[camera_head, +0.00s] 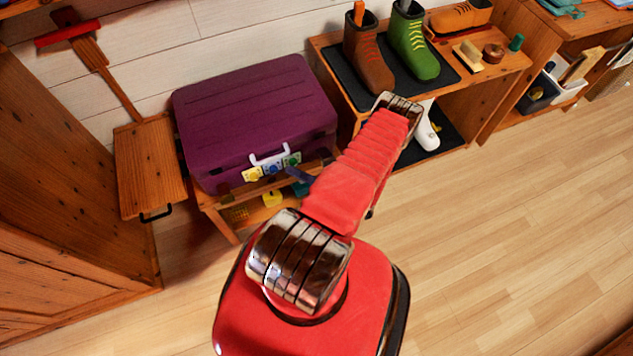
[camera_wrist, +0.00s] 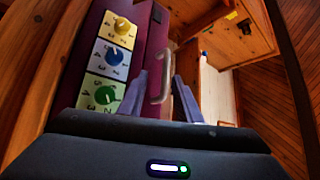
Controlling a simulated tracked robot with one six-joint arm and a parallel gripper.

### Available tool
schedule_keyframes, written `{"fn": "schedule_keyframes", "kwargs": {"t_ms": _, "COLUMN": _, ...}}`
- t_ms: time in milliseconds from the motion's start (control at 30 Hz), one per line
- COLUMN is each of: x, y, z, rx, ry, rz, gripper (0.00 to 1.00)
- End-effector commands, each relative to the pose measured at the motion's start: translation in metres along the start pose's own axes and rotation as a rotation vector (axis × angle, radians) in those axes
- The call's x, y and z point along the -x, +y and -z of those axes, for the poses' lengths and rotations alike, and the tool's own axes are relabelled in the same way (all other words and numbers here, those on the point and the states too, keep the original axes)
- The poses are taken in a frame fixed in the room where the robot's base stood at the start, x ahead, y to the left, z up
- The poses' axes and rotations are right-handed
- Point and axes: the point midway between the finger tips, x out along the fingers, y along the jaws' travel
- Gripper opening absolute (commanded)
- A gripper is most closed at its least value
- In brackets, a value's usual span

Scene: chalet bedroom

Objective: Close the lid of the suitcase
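The purple suitcase (camera_head: 255,115) lies flat on a low wooden stand in the head view. Its lid (camera_head: 250,90) looks down, with no clear gap at the front. On its front are a pale handle (camera_head: 269,156) and three dials: yellow (camera_wrist: 122,29), blue (camera_wrist: 110,58) and green (camera_wrist: 103,94).
The wooden stand (camera_head: 228,222) holds small items on a lower shelf. A wooden cabinet (camera_head: 65,150) with a side board (camera_head: 148,170) stands at the left. A shoe bench (camera_head: 355,85) with boots is at the right. The wooden floor (camera_head: 490,240) at the right is clear.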

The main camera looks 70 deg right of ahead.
Motion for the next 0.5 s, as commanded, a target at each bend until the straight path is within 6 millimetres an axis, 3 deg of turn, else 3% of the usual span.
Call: {"fn": "schedule_keyframes", "kwargs": {"t_ms": 500, "x": 0.067, "y": 0.001, "z": 0.0, "rx": 0.001, "ry": 0.001, "rz": -0.002, "gripper": 0.31}}
